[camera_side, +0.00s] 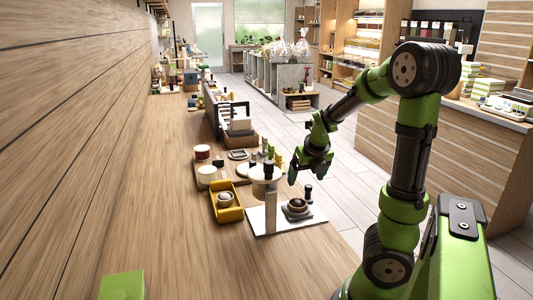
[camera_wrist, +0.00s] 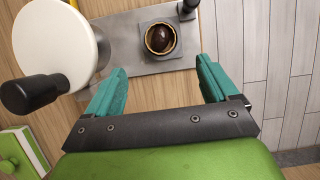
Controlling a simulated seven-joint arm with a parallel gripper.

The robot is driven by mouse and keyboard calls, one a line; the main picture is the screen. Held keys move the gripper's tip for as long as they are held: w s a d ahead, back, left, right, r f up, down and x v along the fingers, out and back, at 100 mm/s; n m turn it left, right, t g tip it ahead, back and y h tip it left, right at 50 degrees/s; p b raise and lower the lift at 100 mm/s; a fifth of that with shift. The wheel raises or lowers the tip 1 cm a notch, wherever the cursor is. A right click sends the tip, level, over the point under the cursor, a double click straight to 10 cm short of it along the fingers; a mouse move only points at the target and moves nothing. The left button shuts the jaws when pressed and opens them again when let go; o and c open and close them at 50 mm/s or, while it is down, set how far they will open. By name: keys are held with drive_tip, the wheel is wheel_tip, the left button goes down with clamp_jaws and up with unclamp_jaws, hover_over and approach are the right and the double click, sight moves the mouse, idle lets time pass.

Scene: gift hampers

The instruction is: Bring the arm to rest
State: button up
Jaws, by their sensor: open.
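My gripper (camera_side: 306,172) is in the air to the right of a white round disc (camera_side: 264,172) on a stand, in the side view. In the wrist view my gripper (camera_wrist: 160,85) is open, its two teal fingers wide apart with nothing between them. Beyond the fingertips lies a metal plate (camera_wrist: 130,40) carrying a round metal cup (camera_wrist: 160,38) with something dark brown in it. The white disc also shows in the wrist view (camera_wrist: 55,40), with a black knob (camera_wrist: 32,93) on its near edge.
A yellow tray (camera_side: 228,215) with a small round item stands left of the stand. Tins, bottles and a wooden crate (camera_side: 240,141) stand farther back on the wooden counter. A light green box (camera_side: 122,286) is at the front. The counter's left part is clear.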

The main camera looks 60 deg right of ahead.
drive_tip(key=w+a+r+n+t, duration=0.1)
drive_tip(key=w+a+r+n, duration=0.15)
drive_tip(key=n, duration=0.95)
drive_tip(key=w+a+r+n+t, duration=0.1)
drive_tip(key=w+a+r+n, duration=0.2)
drive_tip(key=n, duration=0.8)
drive_tip(key=s+a+r+n+y, duration=0.1)
drive_tip(key=s+a+n, duration=0.1)
drive_tip(key=a+n, duration=0.4)
drive_tip(key=s+a+r+n+t+y, duration=0.1)
drive_tip(key=s+a+n+y, duration=0.1)
drive_tip(key=a+n, duration=0.4)
drive_tip(key=s+a+r+n+t+y, duration=0.1)
drive_tip(key=a+n, duration=0.4)
drive_tip(key=a, duration=0.7)
drive_tip(key=shift+s+r+n+y, duration=0.4)
drive_tip(key=shift+s+r+y, duration=0.15)
drive_tip(key=shift+s, duration=0.45)
